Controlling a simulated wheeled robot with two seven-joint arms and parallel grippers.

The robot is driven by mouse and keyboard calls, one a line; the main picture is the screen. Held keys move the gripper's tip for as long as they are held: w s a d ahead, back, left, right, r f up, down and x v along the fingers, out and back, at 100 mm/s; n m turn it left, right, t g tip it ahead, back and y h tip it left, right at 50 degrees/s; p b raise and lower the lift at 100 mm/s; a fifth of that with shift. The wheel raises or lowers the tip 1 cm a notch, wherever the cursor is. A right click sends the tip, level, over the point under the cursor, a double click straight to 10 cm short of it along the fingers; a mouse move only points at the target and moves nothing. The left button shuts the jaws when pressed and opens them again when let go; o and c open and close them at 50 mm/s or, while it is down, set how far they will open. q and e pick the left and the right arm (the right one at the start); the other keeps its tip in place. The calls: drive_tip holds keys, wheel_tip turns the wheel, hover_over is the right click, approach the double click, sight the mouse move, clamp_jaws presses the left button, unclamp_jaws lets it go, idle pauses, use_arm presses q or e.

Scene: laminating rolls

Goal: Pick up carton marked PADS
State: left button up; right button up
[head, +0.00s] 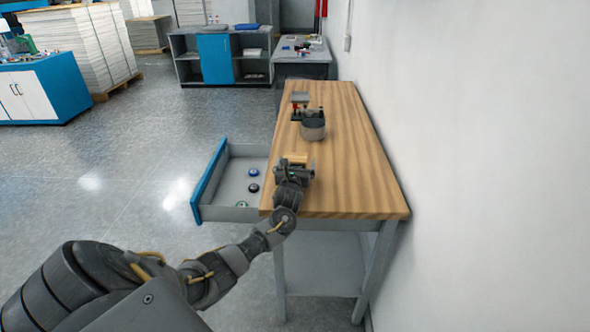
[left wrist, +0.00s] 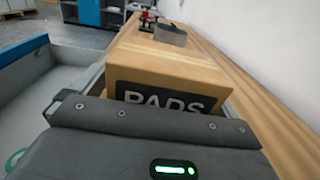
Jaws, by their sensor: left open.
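The tan carton marked PADS (left wrist: 165,80) is on the wooden table, close ahead of my left gripper in the left wrist view. Its dark label faces me, and its lower part is hidden behind my gripper body. In the head view only a bit of the carton (head: 296,157) shows past my gripper, near the table's left edge. My left gripper (head: 294,164) is open, with a finger showing at each side of the carton. Whether the fingers touch it I cannot tell. My right gripper is in neither view.
A grey round container (head: 313,130) and a small red and black device (head: 300,104) stand farther back on the table (head: 350,170). An open drawer (head: 232,182) with several small round items juts out left. A white wall (head: 470,150) is at the right.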

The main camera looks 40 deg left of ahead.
use_arm(q)
drive_tip(key=shift+c, duration=0.5)
drive_tip(key=c, duration=1.2)
